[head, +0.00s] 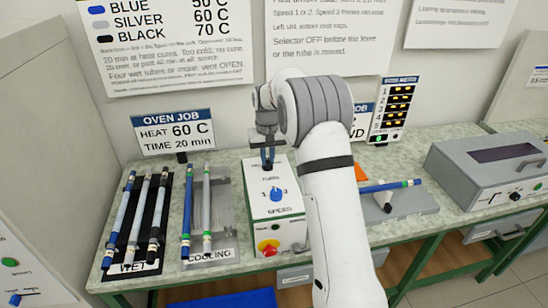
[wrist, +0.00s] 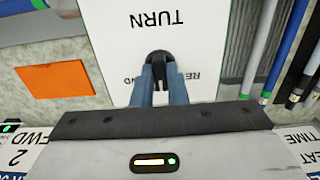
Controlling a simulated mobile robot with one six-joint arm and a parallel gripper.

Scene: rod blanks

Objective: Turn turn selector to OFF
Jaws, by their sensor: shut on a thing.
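A white control box (head: 288,212) stands mid-bench, with a blue speed knob (head: 275,194) and a red button (head: 268,247) on its face. The turn selector is a black knob (wrist: 159,58) on the box's white top, below the word TURN, which reads upside down in the wrist view. My gripper (wrist: 159,74) is shut on this knob, one blue-grey finger on each side. In the head view my gripper (head: 267,160) is at the back of the box's top, and the knob is hidden there. The fingers partly cover the position labels; I cannot tell which position the knob points to.
Racks with several tubes, marked WET (head: 127,267) and COOLING (head: 210,255), lie left of the box. A blue tube (head: 390,186) lies right, beyond my arm. A grey oven (head: 495,170) stands far right. An orange square (wrist: 55,78) lies beside the box.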

